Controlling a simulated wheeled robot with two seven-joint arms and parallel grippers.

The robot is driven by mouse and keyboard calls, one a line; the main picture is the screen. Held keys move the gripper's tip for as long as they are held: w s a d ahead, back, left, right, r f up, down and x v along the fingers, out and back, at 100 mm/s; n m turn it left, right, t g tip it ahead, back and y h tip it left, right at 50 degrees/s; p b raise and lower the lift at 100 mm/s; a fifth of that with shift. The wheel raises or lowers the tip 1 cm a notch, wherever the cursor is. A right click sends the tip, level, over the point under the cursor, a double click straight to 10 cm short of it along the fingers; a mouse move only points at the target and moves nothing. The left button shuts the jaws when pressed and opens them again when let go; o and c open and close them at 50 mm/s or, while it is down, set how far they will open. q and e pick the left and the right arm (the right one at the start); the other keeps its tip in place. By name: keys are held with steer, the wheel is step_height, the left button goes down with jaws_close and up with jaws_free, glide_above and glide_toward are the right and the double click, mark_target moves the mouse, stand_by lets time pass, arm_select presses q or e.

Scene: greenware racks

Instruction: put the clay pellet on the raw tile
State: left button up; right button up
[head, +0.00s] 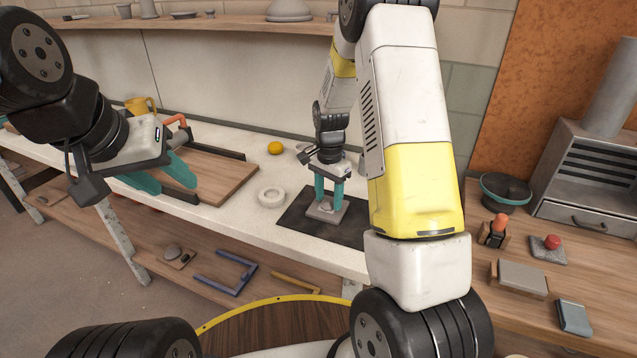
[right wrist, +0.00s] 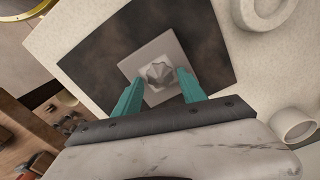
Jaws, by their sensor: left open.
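The clay pellet (right wrist: 160,75) is a pale grey faceted lump. In the right wrist view it lies over the middle of the raw tile (right wrist: 131,68), a light square slab on a dark mat. The tile also shows in the head view (head: 327,213), below my right gripper (head: 328,192). The teal fingers of my right gripper (right wrist: 160,76) point down on either side of the pellet; whether they touch it is unclear. Whether the pellet rests on the tile is also unclear. My left gripper (head: 185,172) is open and empty, above the wooden board at left.
The dark mat (head: 300,222) lies on the white counter. A white ring (head: 271,196) and a yellow round object (head: 275,148) stand nearby. A wooden board (head: 215,175) with dark rails is at left. The right-hand bench holds a dark bowl (head: 505,190) and several small items.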

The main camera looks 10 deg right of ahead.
mark_target(328, 201)
step_height(328, 201, up, 12)
steer(key=s+r+n+t+y, duration=0.1)
steer(key=s+r+n+t, duration=0.25)
steer(key=s+r, duration=0.7)
steer(key=s+a+r+n+t, duration=0.1)
steer(key=s+r+n, duration=0.1)
steer(key=s, duration=0.5)
steer(key=s+a+r+n+t+y, duration=0.1)
steer(key=s+r+n, duration=0.1)
steer(key=s+n, duration=0.3)
steer(key=shift+s+a+t, duration=0.2)
steer(key=shift+s+t, duration=0.15)
steer(key=shift+s, duration=0.6)
